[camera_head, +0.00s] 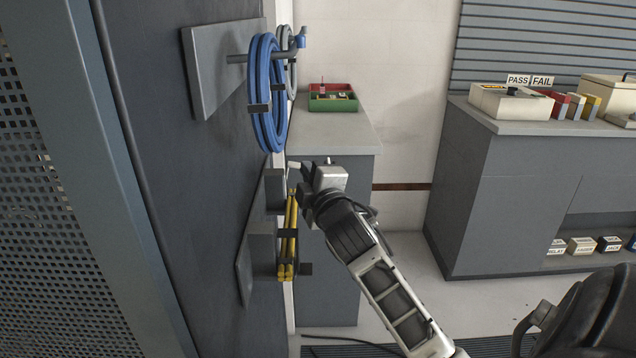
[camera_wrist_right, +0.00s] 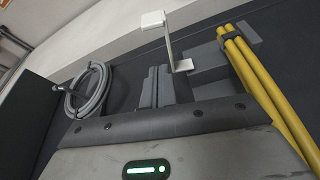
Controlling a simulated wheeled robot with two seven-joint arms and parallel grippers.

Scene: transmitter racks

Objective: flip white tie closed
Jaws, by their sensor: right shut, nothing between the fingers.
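The white tie (camera_wrist_right: 169,38) is a thin, bent white strip in the right wrist view. It stands up from a grey bracket beside the yellow cables (camera_wrist_right: 262,85), with its wide end at the top. In the head view a small pale piece (camera_head: 293,165), perhaps the tie, shows just left of my right gripper (camera_head: 306,190). In the right wrist view the fingers of my right gripper (camera_wrist_right: 158,88) are shut together and empty, just left of the strip's lower end. Whether they touch it I cannot tell. The yellow cables also hang in the head view (camera_head: 289,240). My left gripper is not in view.
A blue cable coil (camera_head: 266,95) hangs on a peg above my right gripper. A grey coil (camera_wrist_right: 88,92) hangs at the left in the wrist view. A green-and-red box (camera_head: 332,98) sits on the grey cabinet behind.

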